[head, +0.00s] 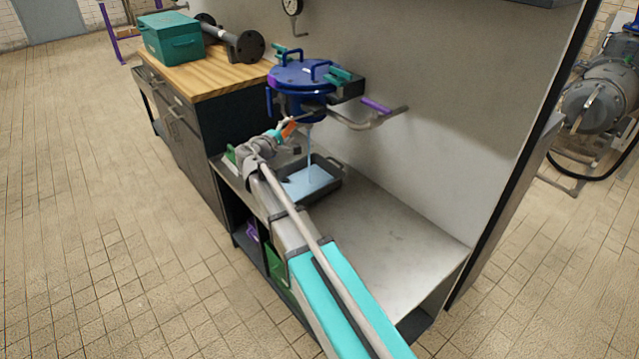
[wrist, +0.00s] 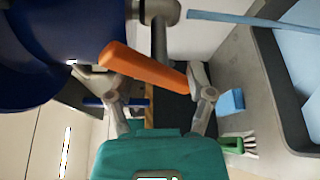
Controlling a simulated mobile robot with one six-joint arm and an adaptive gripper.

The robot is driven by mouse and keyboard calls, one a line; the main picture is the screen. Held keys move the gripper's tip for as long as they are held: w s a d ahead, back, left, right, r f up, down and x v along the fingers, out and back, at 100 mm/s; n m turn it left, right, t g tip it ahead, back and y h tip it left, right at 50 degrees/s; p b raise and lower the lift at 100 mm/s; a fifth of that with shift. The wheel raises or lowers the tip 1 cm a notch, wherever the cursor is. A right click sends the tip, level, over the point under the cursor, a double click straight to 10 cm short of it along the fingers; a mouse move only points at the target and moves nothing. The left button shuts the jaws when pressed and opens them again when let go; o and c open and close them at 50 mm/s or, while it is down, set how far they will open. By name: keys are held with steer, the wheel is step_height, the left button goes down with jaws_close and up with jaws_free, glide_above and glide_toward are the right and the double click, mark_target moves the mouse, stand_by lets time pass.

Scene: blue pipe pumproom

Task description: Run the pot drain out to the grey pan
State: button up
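The blue pot (head: 305,78) is fixed at the wall above a steel bench, and its side also shows in the wrist view (wrist: 40,40). A light-blue stream (head: 309,150) falls from under it into the grey pan (head: 336,184), where blue liquid (head: 306,182) lies. The stream (wrist: 250,20) and pan wall (wrist: 277,80) also show in the wrist view. The orange drain handle (wrist: 145,68) lies across the front of my gripper (wrist: 155,85). The fingers are wide apart near the handle's two ends, not pinching it. In the head view the handle (head: 289,129) is small beside my gripper.
A blue block (wrist: 230,101) and a green-handled brush (wrist: 232,145) lie on the bench near the pan. A teal toolbox (head: 172,38) and a dark flanged pipe (head: 236,42) sit on the wooden worktop. The steel bench's right part (head: 400,235) is clear.

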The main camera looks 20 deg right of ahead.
steer(key=shift+f+m+b, duration=0.15)
steer(key=shift+m+b, duration=0.35)
steer(key=shift+m, duration=0.3)
steer(key=f+v, duration=0.1)
steer(key=v, duration=1.3)
steer(key=s+d+m+g+y+p, duration=0.3)
steer(key=s+d+m+g+p, duration=0.3)
steer(key=s+d+p, duration=0.45)
steer(key=s+r+m+g+y+p, duration=0.2)
steer(key=s+r+g+y+p, duration=0.2)
steer(key=s+y+p, duration=0.3)
steer(key=shift+s+d+r+g+p, duration=0.35)
steer(key=shift+s+g+p, duration=0.7)
steer(key=shift+p, duration=1.3)
steer(key=shift+s+f+t, duration=0.1)
steer(key=shift+s+t, duration=0.1)
steer(key=shift+t, duration=0.05)
